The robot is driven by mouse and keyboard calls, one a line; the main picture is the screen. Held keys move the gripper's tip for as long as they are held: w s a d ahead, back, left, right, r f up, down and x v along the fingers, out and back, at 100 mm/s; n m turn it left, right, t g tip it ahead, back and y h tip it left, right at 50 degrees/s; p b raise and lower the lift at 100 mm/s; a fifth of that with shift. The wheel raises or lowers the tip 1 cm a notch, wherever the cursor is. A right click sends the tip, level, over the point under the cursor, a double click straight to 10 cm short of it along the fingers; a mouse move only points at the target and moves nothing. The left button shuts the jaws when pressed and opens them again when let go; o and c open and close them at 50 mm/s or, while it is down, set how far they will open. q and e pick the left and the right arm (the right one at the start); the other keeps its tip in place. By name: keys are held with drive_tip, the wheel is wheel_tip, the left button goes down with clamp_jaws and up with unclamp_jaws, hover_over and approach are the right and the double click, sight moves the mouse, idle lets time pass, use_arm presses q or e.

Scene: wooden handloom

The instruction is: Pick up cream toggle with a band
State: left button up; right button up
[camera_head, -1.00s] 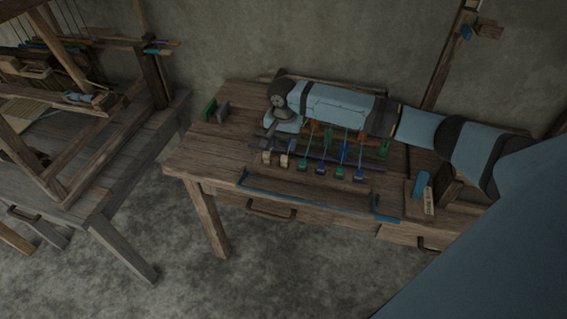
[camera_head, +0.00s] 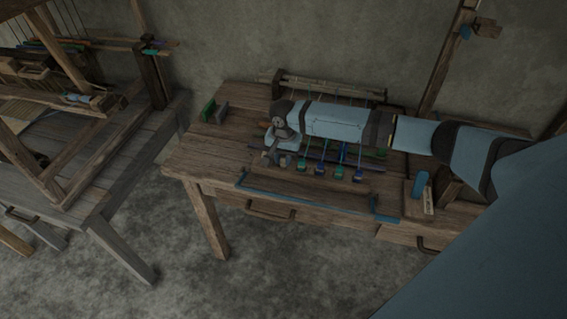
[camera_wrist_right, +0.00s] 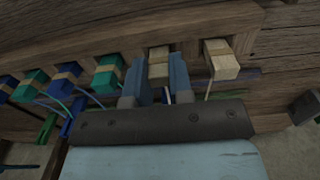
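In the right wrist view, a cream toggle (camera_wrist_right: 159,64) with a darker line across it sits between the fingers of my right gripper (camera_wrist_right: 159,84). One finger is on each side of it, and a small gap seems to show at the left finger. A second cream toggle (camera_wrist_right: 221,60) lies to the right, outside the fingers; whether it has a band is hard to tell. In the head view my right gripper (camera_head: 271,157) is low over the left end of the toggle row and largely hides the cream toggles. My left gripper is out of view.
A teal toggle (camera_wrist_right: 108,72) and blue toggles (camera_wrist_right: 66,76) with tan bands continue the row, with cords attached. A blue rail (camera_head: 310,199) runs along the table front. A green block (camera_head: 208,111) stands at the back left.

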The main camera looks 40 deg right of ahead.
sight(283, 157)
clamp_jaws()
drive_tip(key=shift+r, duration=0.1)
wheel_tip(283, 157, up, 20)
drive_tip(key=p, duration=0.1)
idle(0.5)
